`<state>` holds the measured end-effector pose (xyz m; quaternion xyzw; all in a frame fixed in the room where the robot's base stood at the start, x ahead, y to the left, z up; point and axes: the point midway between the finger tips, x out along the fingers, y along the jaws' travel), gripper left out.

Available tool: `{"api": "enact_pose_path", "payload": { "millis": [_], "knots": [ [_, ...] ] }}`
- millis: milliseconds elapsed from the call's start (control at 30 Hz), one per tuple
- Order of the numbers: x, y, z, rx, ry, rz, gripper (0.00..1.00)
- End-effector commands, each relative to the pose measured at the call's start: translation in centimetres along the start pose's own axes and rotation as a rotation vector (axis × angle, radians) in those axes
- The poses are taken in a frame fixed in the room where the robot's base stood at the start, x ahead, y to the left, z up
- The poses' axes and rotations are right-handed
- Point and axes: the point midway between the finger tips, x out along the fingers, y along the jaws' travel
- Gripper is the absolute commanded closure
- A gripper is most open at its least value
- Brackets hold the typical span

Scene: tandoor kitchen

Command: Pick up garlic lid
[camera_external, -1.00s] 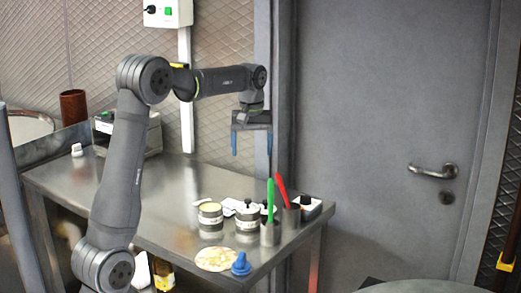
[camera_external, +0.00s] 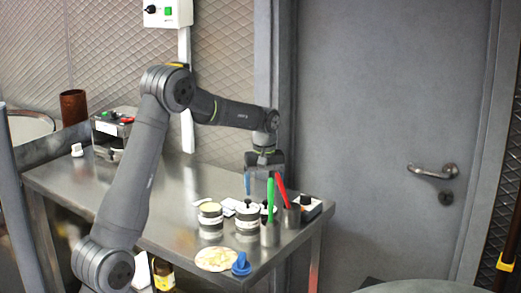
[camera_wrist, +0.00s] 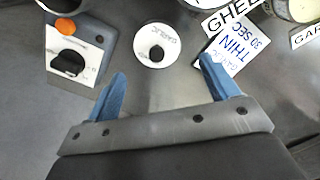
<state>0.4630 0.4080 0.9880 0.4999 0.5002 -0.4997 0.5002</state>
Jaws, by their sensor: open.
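The garlic lid (camera_wrist: 157,46) is a white disc with a black knob and the word GARLIC, near the top middle of the wrist view. It seems to lie flat on the steel table. In the external view a black knob (camera_external: 265,205) behind the green-handled tool seems to be its own; the rest is mostly hidden. My gripper (camera_wrist: 163,70) is open and empty, with its blue fingers either side of the lid's line in the wrist view, short of the lid. In the external view my gripper (camera_external: 263,185) points down above the table's back right part.
A grey box (camera_wrist: 78,48) with a black knob and orange button stands left of the lid; printed cards (camera_wrist: 235,45) lie to its right. An open canister (camera_external: 210,222), a lidded canister (camera_external: 247,225) and green (camera_external: 270,200) and red (camera_external: 281,188) handles stand close by.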

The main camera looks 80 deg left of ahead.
Motion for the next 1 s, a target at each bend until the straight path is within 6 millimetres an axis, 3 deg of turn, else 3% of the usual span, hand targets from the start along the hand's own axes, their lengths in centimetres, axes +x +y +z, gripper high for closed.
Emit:
{"api": "enact_pose_path", "payload": {
  "millis": [400,667,867,1000],
  "knots": [
    [5.0,0.3,0.5,0.0,0.0,-0.001,0.2],
    [5.3,0.3,0.4,0.0,0.002,0.0,0.2],
    [5.2,0.3,0.4,0.0,0.002,0.0,0.54],
    [5.2,0.3,0.4,0.0,0.002,0.0,0.54]
  ]
}}
